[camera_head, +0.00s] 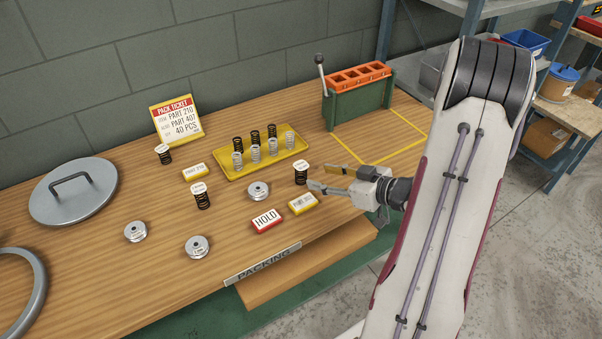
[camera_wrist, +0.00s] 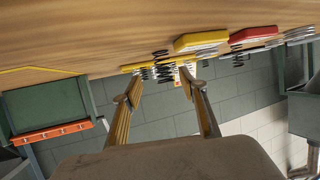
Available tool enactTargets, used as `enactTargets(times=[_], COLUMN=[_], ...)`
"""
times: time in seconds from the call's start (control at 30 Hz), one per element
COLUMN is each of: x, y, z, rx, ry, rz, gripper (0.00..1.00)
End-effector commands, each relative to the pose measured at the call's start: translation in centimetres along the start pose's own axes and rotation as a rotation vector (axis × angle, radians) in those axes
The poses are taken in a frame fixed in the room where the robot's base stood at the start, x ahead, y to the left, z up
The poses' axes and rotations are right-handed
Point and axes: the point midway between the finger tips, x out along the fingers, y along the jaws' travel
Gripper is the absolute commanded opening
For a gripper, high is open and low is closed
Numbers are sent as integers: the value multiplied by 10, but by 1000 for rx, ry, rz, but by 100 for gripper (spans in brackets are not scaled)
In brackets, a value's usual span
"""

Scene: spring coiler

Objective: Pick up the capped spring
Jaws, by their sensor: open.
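Three black springs with white caps stand upright on the wooden bench. The nearest to my gripper (camera_head: 320,178) is the right capped spring (camera_head: 301,174); others are the front capped spring (camera_head: 202,197) and the back capped spring (camera_head: 163,155) by the ticket. My gripper is open and empty, low over the bench, just right of the right capped spring, fingers pointing at it. In the wrist view, which is upside down, a dark spring (camera_wrist: 162,66) shows ahead between the fingertips (camera_wrist: 162,80); its cap is hard to make out.
A yellow tray (camera_head: 239,174) holds several uncapped dark and light springs. A yellow label block (camera_head: 303,204) and red HOLD block (camera_head: 267,220) lie in front of my gripper. Loose metal discs (camera_head: 258,191), a round lid (camera_head: 73,190) and a green-orange fixture (camera_head: 358,105) also stand on the bench.

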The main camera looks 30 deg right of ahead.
Motion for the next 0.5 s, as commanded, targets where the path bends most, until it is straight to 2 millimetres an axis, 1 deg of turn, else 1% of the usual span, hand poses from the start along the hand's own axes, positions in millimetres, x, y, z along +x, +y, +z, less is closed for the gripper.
enactTargets(times=[0.23,0.5], x=[4,23], y=[0,-1], z=[0,0], rx=[-1,-1], ry=[-1,-2], rz=[0,-1], gripper=[42,42])
